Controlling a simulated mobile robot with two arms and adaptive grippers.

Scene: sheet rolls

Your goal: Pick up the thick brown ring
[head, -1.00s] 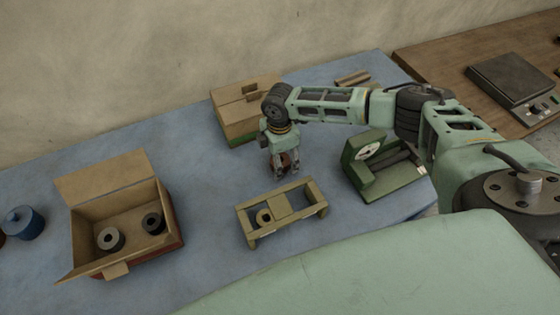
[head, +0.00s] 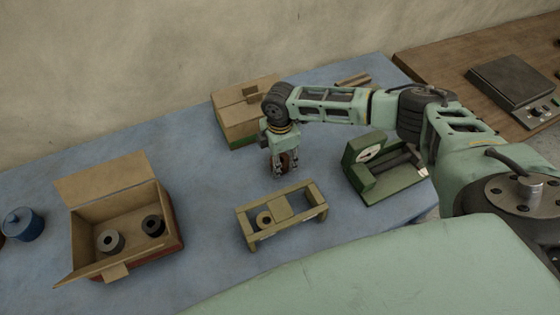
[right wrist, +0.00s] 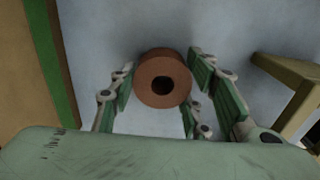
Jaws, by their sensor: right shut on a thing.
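The thick brown ring (right wrist: 163,78) has a dark central hole and sits between the fingers of my right gripper (right wrist: 160,90) in the right wrist view. In the head view the right gripper (head: 285,170) points down over the blue table, shut on the brown ring (head: 288,161), which is partly hidden by the fingers. I cannot tell whether the ring is clear of the table. My left gripper is out of view.
A closed box (head: 239,119) is behind, a green device (head: 388,185) to the right. An open carton (head: 82,232) with two dark rolls stands left.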

